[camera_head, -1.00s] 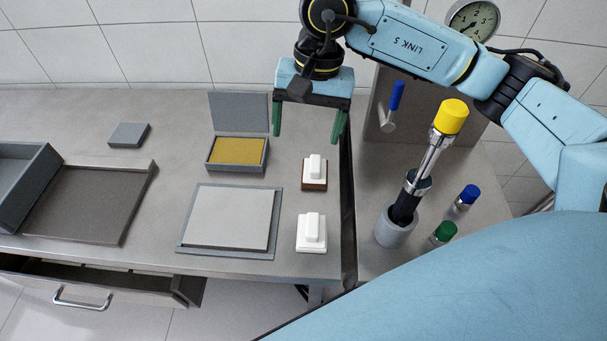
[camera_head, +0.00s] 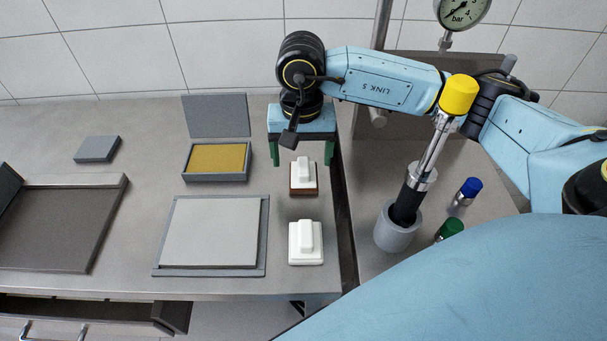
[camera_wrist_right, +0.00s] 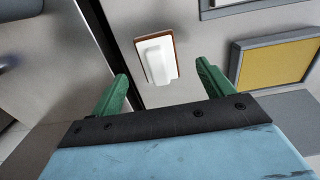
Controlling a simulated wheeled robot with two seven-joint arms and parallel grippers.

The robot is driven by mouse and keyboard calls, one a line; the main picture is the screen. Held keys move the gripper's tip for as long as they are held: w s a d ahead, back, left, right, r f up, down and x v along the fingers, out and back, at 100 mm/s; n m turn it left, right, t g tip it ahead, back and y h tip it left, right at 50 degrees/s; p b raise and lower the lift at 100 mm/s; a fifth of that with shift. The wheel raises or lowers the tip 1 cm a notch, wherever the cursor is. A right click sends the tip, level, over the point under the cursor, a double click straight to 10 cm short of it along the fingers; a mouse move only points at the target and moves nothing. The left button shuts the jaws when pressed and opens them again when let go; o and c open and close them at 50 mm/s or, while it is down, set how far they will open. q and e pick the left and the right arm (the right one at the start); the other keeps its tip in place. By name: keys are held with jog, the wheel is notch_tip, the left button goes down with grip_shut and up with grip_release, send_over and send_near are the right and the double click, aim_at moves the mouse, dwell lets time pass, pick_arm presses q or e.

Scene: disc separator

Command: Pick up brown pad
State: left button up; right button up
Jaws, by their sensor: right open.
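The brown pad (camera_head: 303,192) lies on the steel table, with a white block and handle on top; only its brown edge shows. In the right wrist view the brown pad (camera_wrist_right: 176,57) shows as a brown rim around the white top, ahead of the fingertips. My right gripper (camera_head: 302,162) is open and empty, with its green fingers pointing down just behind and above the pad. In the right wrist view the gripper (camera_wrist_right: 163,85) has its fingers apart, one to each side of the pad's line. My left gripper is not in view.
A white pad (camera_head: 306,246) with a handle sits in front. To the left are a grey plate (camera_head: 212,232), an open box (camera_head: 216,177) with a yellow inside, and a small grey block (camera_head: 97,149). A yellow-capped tool (camera_head: 430,150) stands in a grey holder (camera_head: 397,228) at right.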

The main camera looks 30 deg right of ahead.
aim_at(303, 165)
jog(key=f, duration=0.4)
jog(key=shift+w+d+f+b, duration=0.15)
jog(key=shift+d+f+b, duration=0.1)
jog(key=shift+d+b, duration=0.05)
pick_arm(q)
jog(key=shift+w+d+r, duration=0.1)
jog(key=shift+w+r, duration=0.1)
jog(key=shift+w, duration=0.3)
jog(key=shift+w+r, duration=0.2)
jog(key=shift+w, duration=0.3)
pick_arm(e)
jog(key=shift+c, duration=0.3)
jog(key=c, duration=1)
jog(key=shift+r, duration=0.1)
